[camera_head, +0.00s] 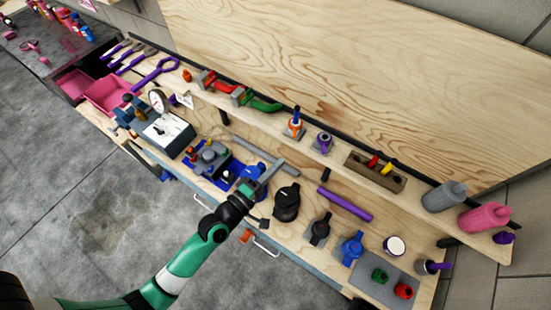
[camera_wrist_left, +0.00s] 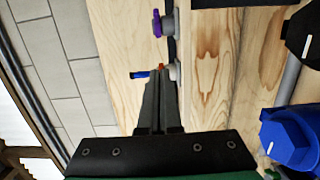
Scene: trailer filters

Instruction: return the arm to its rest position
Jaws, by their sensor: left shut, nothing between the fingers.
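My left arm, green and white, reaches in from the lower left of the head view. Its left gripper (camera_head: 270,172) is over the front part of the workbench, between the blue part (camera_head: 250,172) and the black knob-shaped part (camera_head: 286,203). In the left wrist view the two dark fingers (camera_wrist_left: 161,75) are together and empty. They point toward the bench's back shelf. Whether the fingertips touch anything is hard to tell. My right gripper is not in view.
The wooden bench (camera_head: 225,213) holds a gauge unit (camera_head: 165,128), a purple bar (camera_head: 344,204), a grey bottle (camera_head: 443,197) and a pink bottle (camera_head: 484,217). A blue knob (camera_wrist_left: 290,140) shows at right in the wrist view. The grey floor (camera_head: 80,190) at left is clear.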

